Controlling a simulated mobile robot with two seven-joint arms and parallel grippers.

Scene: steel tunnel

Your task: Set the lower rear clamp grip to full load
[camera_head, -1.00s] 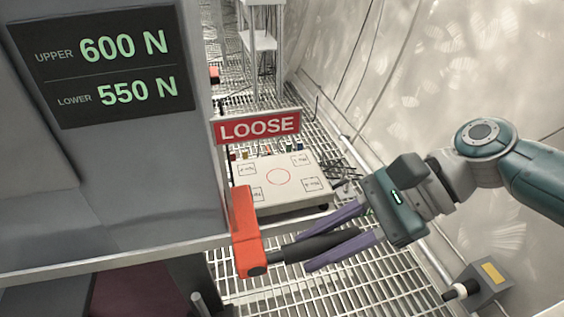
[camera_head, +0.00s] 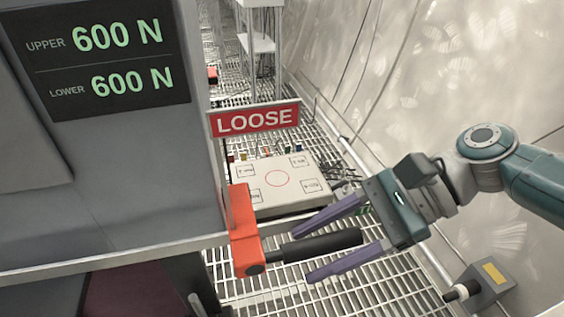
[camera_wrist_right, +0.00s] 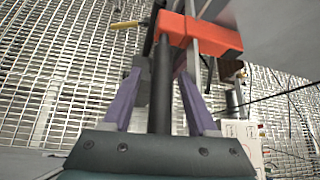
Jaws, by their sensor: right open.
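The display (camera_head: 104,58) on the grey machine reads UPPER 600 N and LOWER 600 N. An orange clamp part (camera_head: 243,232) with a black handle (camera_head: 318,245) sticks out to the right from the machine's lower corner. My right gripper (camera_head: 326,250) is open, with its purple fingers on either side of the black handle and apart from it. In the right wrist view the handle (camera_wrist_right: 163,88) runs between the open fingers up to the orange part (camera_wrist_right: 205,32). A red LOOSE sign (camera_head: 257,120) stands above the clamp. My left gripper is not in view.
A white board (camera_head: 278,184) with a red circle lies behind the handle. A grey box (camera_head: 484,285) with a yellow label sits at the lower right. Grating floor and a pale tunnel wall surround the arm.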

